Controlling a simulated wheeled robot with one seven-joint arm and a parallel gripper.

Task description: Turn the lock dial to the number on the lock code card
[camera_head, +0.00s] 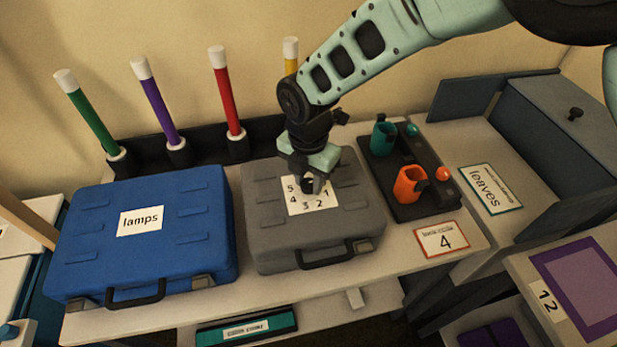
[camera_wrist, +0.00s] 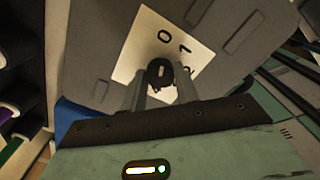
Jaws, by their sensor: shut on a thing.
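The lock dial (camera_wrist: 158,72) is a dark round knob on a white number plate (camera_head: 298,208) on the lid of the grey case (camera_head: 262,235). My gripper (camera_head: 308,182) comes down from above and is shut on the dial; its two fingers also show in the wrist view (camera_wrist: 160,92), one on each side of it. In the head view the plate shows 1 to 5; in the wrist view 0, 1 and part of a 2 show. The dial's pointer setting cannot be made out. The lock code card (camera_head: 442,240) has a red border and reads 4.
A blue case (camera_head: 90,240) labelled "lamps" lies left of the grey case. A dark tray (camera_head: 404,205) with teal and orange cups is to the right. Several coloured wands (camera_head: 225,95) stand behind. A "leaves" card (camera_head: 490,189) lies at right.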

